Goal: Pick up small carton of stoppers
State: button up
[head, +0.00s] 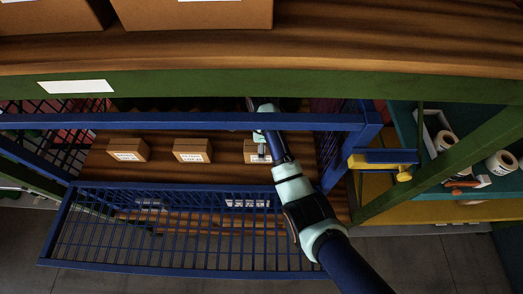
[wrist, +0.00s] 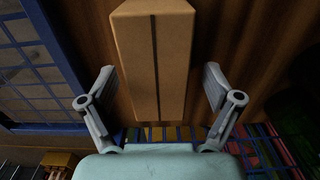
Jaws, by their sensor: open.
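Three small brown cartons with white labels stand in a row on a wooden shelf: a left carton (head: 128,150), a middle carton (head: 193,151) and a right carton (head: 256,151). My gripper (head: 262,143) is at the right carton and partly covers it. In the wrist view, a brown carton (wrist: 154,60) with a dark seam lies between the two spread fingers of my gripper (wrist: 158,98). A gap shows on both sides, so the fingers do not appear to touch it. The label wording is too small to read with certainty.
A blue wire-mesh gate (head: 170,240) hangs in front of the shelf. A blue bar (head: 180,121) and a wooden upper shelf with a green edge (head: 250,84) run above. A yellow-and-blue bracket (head: 385,160) stands at the right, with white rolls (head: 502,163) beyond.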

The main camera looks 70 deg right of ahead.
notch_tip(320, 180, down, 4)
jog(key=shift+a+f, duration=0.15)
jog(key=c, duration=1.4)
